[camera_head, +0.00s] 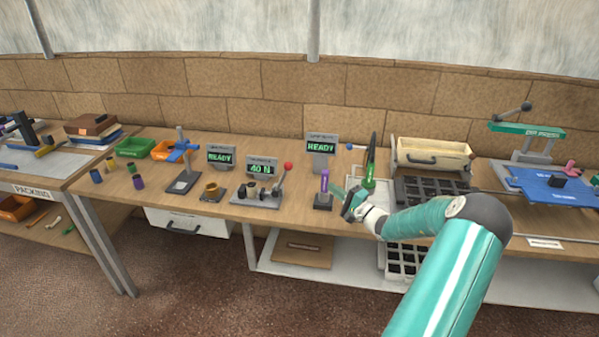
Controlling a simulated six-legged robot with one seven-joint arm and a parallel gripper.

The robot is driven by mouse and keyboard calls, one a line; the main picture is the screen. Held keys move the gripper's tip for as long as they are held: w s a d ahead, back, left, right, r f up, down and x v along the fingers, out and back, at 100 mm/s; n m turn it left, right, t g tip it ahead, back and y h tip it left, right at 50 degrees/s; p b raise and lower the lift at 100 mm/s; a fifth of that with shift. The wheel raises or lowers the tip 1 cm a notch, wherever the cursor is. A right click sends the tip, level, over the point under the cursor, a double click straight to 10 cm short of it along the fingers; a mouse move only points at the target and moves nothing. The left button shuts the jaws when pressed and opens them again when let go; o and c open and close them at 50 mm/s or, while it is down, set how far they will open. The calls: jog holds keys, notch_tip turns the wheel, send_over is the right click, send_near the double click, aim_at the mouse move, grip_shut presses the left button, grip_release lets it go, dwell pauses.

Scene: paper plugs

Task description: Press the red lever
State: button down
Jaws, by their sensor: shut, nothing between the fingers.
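The red lever (288,166) is a grey rod with a round red knob, standing up and leaning slightly right on a grey base plate at the middle of the bench. A small screen (261,168) reading "40 N" stands behind that plate. My gripper (347,204) is shut and empty. It is over the bench's front part, to the right of the lever and apart from it, just right of a purple-topped stand (324,190). My arm comes in from the lower right and hides part of the bench there.
A green upright tool (369,172) stands behind my gripper. Two more screens, one left (221,156) and one right (321,146), read "READY". A blue-armed stand (182,160) and a brass cup (213,191) are left of the lever. A black compartment tray (430,189) lies right.

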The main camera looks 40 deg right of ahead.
aim_at(282, 179)
jog(key=w+a+r, duration=0.2)
jog(key=w+a, duration=0.1)
jog(key=w, duration=0.9)
jog(key=shift+w+a, duration=0.2)
jog(key=shift+w, duration=0.1)
jog(key=shift+r, duration=0.2)
